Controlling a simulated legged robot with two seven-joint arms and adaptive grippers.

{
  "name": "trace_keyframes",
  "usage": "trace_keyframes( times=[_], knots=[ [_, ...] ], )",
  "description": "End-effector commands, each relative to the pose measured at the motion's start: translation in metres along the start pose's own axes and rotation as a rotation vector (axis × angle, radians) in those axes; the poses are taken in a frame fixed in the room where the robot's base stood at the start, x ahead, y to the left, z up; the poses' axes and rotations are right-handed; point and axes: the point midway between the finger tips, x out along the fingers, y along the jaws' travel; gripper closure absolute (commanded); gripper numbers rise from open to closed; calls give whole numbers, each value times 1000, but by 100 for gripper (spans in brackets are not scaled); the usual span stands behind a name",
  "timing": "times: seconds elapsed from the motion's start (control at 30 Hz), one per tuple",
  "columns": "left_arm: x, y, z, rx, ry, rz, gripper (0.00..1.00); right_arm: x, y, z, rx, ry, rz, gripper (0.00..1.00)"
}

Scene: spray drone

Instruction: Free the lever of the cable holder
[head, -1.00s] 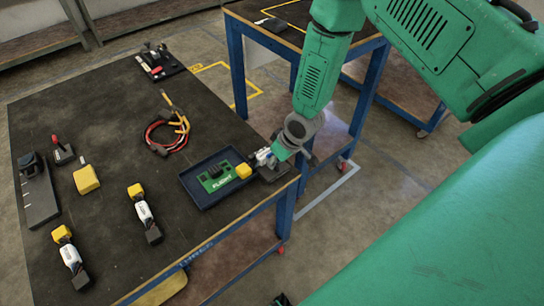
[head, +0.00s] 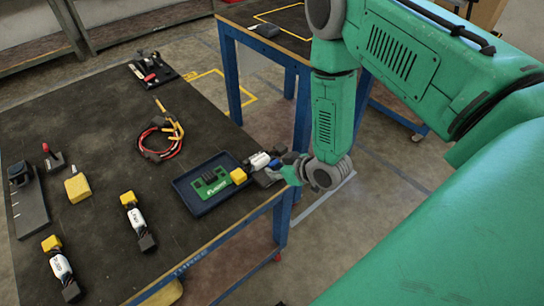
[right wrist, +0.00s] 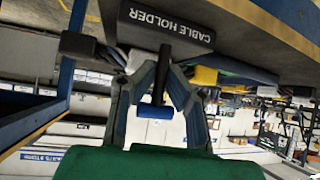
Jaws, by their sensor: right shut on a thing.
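The cable holder is a dark block with white "CABLE HOLDER" lettering (right wrist: 165,27), at the top of the right wrist view. A dark lever with a blue end (right wrist: 154,111) sticks out from it. My right gripper (right wrist: 163,88) has its two fingers on either side of the lever and is shut on it. In the head view my right gripper (head: 287,170) is at the table's right edge, beside the cable holder (head: 266,178), which is small and partly hidden there. My left gripper is not in view.
A blue tray (head: 211,205) with a green board (head: 212,185) lies just left of the holder. Red and black cables (head: 162,138) and several yellow-ended parts lie further left on the dark table (head: 100,125).

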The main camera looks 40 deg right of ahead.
Motion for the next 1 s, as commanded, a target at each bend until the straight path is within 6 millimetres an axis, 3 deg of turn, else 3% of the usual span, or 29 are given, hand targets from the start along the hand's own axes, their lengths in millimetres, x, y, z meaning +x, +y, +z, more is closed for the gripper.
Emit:
trace_keyframes(
  times=[0.37,0.4,0.43,0.77,1.0],
  knots=[
    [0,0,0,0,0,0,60,-2,1,7,3,-13,3,100],
    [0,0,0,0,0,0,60,-2,1,7,3,-14,3,79],
    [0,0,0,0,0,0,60,-2,1,7,3,-14,2,70],
    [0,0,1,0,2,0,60,-2,0,4,2,-7,0,70],
    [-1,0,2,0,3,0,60,-32,0,4,5,-8,0,70]
  ],
)
